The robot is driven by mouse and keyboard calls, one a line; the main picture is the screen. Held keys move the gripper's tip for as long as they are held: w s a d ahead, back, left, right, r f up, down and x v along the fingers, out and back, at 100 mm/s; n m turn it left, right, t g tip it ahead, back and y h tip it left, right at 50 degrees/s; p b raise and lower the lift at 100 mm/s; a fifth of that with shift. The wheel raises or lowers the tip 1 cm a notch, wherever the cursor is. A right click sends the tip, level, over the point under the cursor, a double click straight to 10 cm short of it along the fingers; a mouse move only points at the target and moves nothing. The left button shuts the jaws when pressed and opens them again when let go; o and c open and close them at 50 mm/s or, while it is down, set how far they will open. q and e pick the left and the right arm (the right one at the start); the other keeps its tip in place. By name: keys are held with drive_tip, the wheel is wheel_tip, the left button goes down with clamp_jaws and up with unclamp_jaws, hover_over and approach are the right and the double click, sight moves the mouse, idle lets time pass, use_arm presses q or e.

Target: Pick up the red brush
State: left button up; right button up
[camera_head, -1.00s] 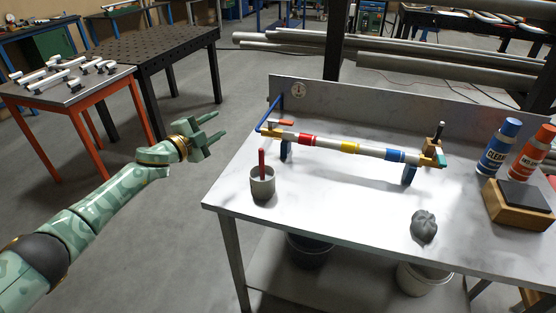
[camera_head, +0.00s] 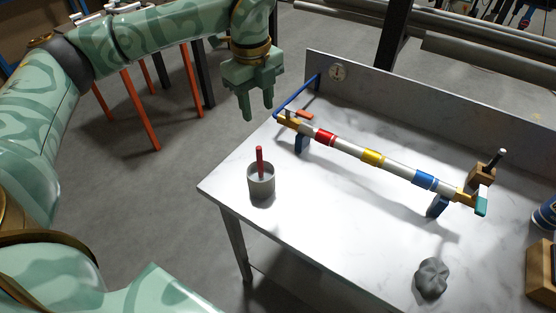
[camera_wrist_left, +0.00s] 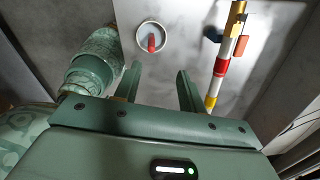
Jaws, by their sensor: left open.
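The red brush (camera_head: 259,161) stands upright in a small grey cup (camera_head: 261,183) near the left edge of the white table; only its red handle shows above the rim. In the left wrist view the brush (camera_wrist_left: 152,42) is seen from above inside the round cup (camera_wrist_left: 139,34). My left gripper (camera_head: 258,112) is open and empty, pointing down, above and behind the cup at the table's left edge. In the left wrist view its two fingers (camera_wrist_left: 158,82) are apart, with the cup beyond the left fingertip. My right gripper is not in view.
A pipe with red, yellow and blue bands (camera_head: 372,158) rests on blue supports right of the cup. A grey lumpy object (camera_head: 432,277) lies at the front right. A low backsplash (camera_head: 400,110) closes the table's rear. The table around the cup is clear.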

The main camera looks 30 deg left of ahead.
use_arm(q)
drive_tip(key=shift+n, duration=0.5)
drive_tip(key=f, duration=0.3)
drive_tip(key=f+b, duration=0.1)
drive_tip(key=f, duration=0.3)
drive_tip(key=s+f+b, duration=0.1)
drive_tip(key=f, duration=0.2)
drive_tip(key=shift+s+a+f, duration=0.1)
drive_tip(key=shift+a+f, duration=0.1)
drive_tip(key=shift+f, duration=0.2)
hover_over(261, 176)
drive_tip(key=f, duration=0.3)
drive_tip(key=f+b, duration=0.1)
drive_tip(key=shift+w+a+f, duration=0.2)
drive_tip(key=shift+w+f, duration=0.1)
drive_tip(key=shift+f, duration=0.45)
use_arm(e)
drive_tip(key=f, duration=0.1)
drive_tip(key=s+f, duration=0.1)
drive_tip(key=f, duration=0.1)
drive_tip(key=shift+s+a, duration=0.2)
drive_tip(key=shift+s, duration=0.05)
use_arm(q)
clamp_jaws()
